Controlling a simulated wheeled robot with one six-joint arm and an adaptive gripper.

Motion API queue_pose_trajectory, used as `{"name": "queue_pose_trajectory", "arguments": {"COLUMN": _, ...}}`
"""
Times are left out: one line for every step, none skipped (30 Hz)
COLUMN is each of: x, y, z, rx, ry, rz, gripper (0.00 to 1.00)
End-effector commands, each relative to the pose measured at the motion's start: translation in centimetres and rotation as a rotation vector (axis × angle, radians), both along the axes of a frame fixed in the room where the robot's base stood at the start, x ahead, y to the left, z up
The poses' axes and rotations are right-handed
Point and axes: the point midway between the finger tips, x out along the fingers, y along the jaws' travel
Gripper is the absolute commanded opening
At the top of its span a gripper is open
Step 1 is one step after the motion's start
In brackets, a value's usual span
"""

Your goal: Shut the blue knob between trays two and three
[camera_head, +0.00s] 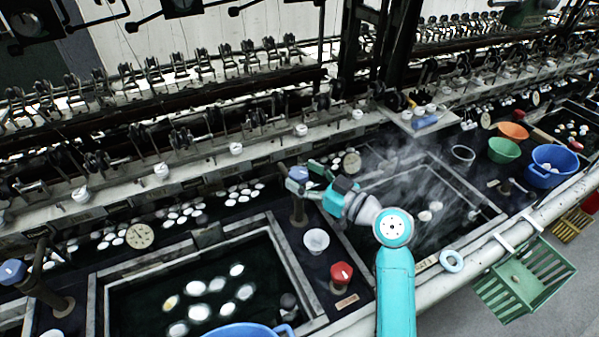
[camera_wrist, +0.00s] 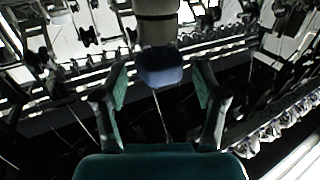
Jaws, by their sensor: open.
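The blue knob (camera_head: 298,173) tops a brown upright post between the left basin and the steaming basin. In the wrist view the blue knob (camera_wrist: 160,77) hangs upside down in the picture below its pale post. My gripper (camera_head: 304,179) is open at the knob, with one finger on each side. In the wrist view my gripper (camera_wrist: 160,88) shows gaps between both green pads and the knob; I cannot tell whether the knob is fully between the pads in depth. My gripper partly hides the knob in the head view.
Another blue knob (camera_head: 12,271) stands at the far left. A red knob (camera_head: 341,273) and a white cup (camera_head: 316,241) stand near my arm. The left basin (camera_head: 279,248) holds white cocoons. Blue, green and orange bowls stand right. Reeling machinery runs behind.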

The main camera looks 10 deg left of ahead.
Motion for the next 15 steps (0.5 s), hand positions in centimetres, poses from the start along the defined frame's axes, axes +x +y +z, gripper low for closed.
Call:
{"name": "queue_pose_trajectory", "arguments": {"x": 0.31, "y": 0.49, "z": 0.0, "rx": 0.0, "ry": 0.0, "rz": 0.0, "gripper": 0.71}}
{"name": "queue_pose_trajectory", "arguments": {"x": 0.44, "y": 0.71, "z": -0.02, "rx": 0.0, "ry": 0.0, "rz": 0.0, "gripper": 0.71}}
{"name": "queue_pose_trajectory", "arguments": {"x": 0.57, "y": 0.97, "z": -0.03, "rx": 0.001, "ry": 0.001, "rz": 0.001, "gripper": 0.71}}
{"name": "queue_pose_trajectory", "arguments": {"x": 0.64, "y": 1.12, "z": -0.03, "rx": 0.0, "ry": 0.0, "rz": 0.001, "gripper": 0.71}}
{"name": "queue_pose_trajectory", "arguments": {"x": 0.71, "y": 1.23, "z": -0.02, "rx": 0.0, "ry": 0.0, "rz": 0.001, "gripper": 0.71}}
{"name": "queue_pose_trajectory", "arguments": {"x": 0.77, "y": 1.34, "z": -0.01, "rx": 0.0, "ry": 0.0, "rz": 0.001, "gripper": 0.71}}
{"name": "queue_pose_trajectory", "arguments": {"x": 0.81, "y": 1.39, "z": -0.01, "rx": 0.0, "ry": 0.0, "rz": 0.001, "gripper": 0.71}}
{"name": "queue_pose_trajectory", "arguments": {"x": 0.84, "y": 1.41, "z": -0.01, "rx": 0.0, "ry": 0.0, "rz": 0.0, "gripper": 0.71}}
{"name": "queue_pose_trajectory", "arguments": {"x": 0.86, "y": 1.42, "z": -0.01, "rx": 0.0, "ry": 0.0, "rz": 0.0, "gripper": 0.71}}
{"name": "queue_pose_trajectory", "arguments": {"x": 0.86, "y": 1.42, "z": -0.01, "rx": 0.0, "ry": 0.0, "rz": 0.0, "gripper": 0.71}}
{"name": "queue_pose_trajectory", "arguments": {"x": 0.86, "y": 1.41, "z": -0.01, "rx": 0.0, "ry": 0.0, "rz": 0.0, "gripper": 0.71}}
{"name": "queue_pose_trajectory", "arguments": {"x": 0.86, "y": 1.41, "z": -0.01, "rx": 0.0, "ry": 0.0, "rz": 0.0, "gripper": 0.71}}
{"name": "queue_pose_trajectory", "arguments": {"x": 0.85, "y": 1.4, "z": -0.01, "rx": 0.0, "ry": 0.0, "rz": 0.0, "gripper": 0.71}}
{"name": "queue_pose_trajectory", "arguments": {"x": 0.85, "y": 1.4, "z": -0.01, "rx": 0.0, "ry": 0.0, "rz": 0.0, "gripper": 0.71}}
{"name": "queue_pose_trajectory", "arguments": {"x": 0.85, "y": 1.4, "z": -0.02, "rx": 0.0, "ry": 0.0, "rz": 0.0, "gripper": 0.64}}
